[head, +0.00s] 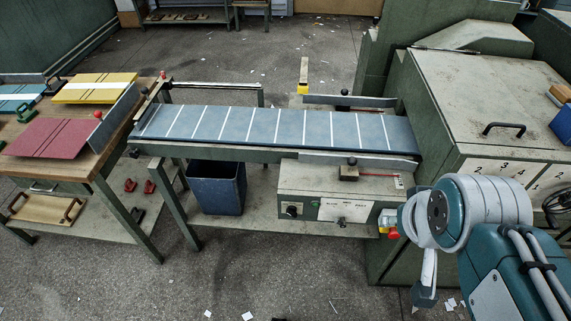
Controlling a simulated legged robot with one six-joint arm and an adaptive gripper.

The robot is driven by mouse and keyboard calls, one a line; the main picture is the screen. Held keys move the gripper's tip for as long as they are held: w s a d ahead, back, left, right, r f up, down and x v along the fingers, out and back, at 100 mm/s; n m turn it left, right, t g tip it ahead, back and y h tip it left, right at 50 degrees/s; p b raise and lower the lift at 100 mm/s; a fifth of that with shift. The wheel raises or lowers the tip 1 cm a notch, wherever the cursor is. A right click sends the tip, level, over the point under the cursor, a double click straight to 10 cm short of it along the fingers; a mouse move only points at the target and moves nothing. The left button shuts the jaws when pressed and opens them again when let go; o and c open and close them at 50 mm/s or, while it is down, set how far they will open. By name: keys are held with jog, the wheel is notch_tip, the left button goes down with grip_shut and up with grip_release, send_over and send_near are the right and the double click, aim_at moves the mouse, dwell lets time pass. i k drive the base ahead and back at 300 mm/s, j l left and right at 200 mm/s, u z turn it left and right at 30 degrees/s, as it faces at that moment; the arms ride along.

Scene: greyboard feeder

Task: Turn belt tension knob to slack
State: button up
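The feeder's blue belt (290,128) with white stripes runs across the middle of the head view. Below its right end is a grey-green control box (325,177). My gripper (424,292) hangs at the lower right, to the right of the box and apart from both knobs. My wrist partly hides it, and its opening is unclear.
A red stop button (393,233) sits between the box and my arm. A green machine (490,85) stands at the right. A blue bin (215,188) stands under the belt. A wooden table (100,130) with coloured boards is at the left. The floor before the box is clear except scraps.

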aim_at(134, 155)
jog(key=u, duration=1.65)
jog(key=i+j+z, duration=0.1)
jog(key=z, duration=0.25)
jog(key=j+z, duration=0.2)
jog(key=z, duration=0.15)
jog(key=i+j+z, duration=0.1)
jog(key=z, duration=0.25)
jog(key=j+z, duration=0.3)
jog(key=j, duration=0.8)
jog(key=j+z, duration=0.3)
jog(key=j, duration=1.4)
jog(key=i+j, duration=0.15)
jog(key=j, duration=0.5)
jog(key=i, duration=0.2)
